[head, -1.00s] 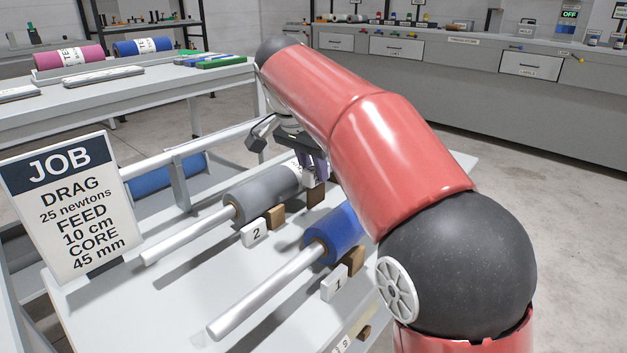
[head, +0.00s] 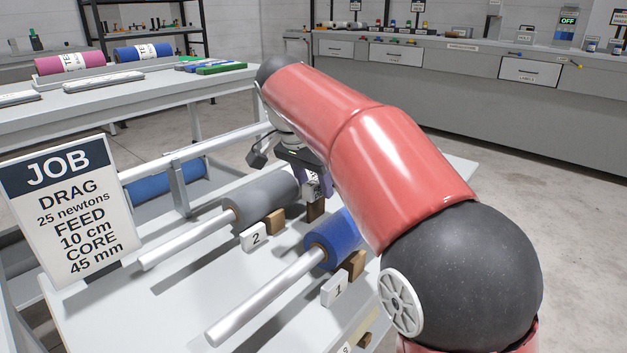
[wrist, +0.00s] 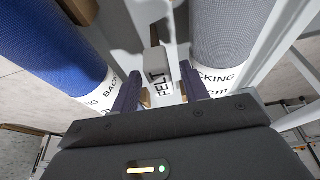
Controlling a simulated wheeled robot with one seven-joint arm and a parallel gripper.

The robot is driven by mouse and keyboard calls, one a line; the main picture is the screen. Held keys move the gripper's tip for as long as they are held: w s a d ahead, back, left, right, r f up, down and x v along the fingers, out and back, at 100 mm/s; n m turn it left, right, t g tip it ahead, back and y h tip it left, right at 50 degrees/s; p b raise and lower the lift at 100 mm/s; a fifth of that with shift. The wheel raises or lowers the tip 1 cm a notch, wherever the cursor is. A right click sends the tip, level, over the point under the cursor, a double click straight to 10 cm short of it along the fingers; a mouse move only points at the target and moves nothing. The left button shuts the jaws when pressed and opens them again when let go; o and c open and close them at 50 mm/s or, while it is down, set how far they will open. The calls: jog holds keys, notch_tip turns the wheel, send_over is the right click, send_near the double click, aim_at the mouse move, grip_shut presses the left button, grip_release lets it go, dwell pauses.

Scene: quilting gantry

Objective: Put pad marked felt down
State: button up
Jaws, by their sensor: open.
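The pad marked felt (wrist: 157,66) is a small pale block with FELT on its side, seen in the wrist view. It stands between the two fingers of my gripper (wrist: 160,92), which is open, with a finger on either side. Whether a finger touches the pad, and what lies under it, I cannot tell. In the head view my gripper (head: 308,172) hangs pointing down near the far ends of the grey and blue rolls, partly hidden by my arm. A small white marked face shows beside a finger there.
The blue roll (wrist: 58,48) and grey roll (wrist: 218,35) flank the fingers closely. Brown blocks and tags 2 (head: 255,237) and 1 (head: 335,289) stand beside the rolls. A JOB sign (head: 68,212) stands left. The table front (head: 105,318) has bare surface.

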jog(key=p+v, duration=0.3)
jog(key=v, duration=0.9)
jog(key=shift+r+p, duration=0.15)
jog(key=shift+p, duration=0.2)
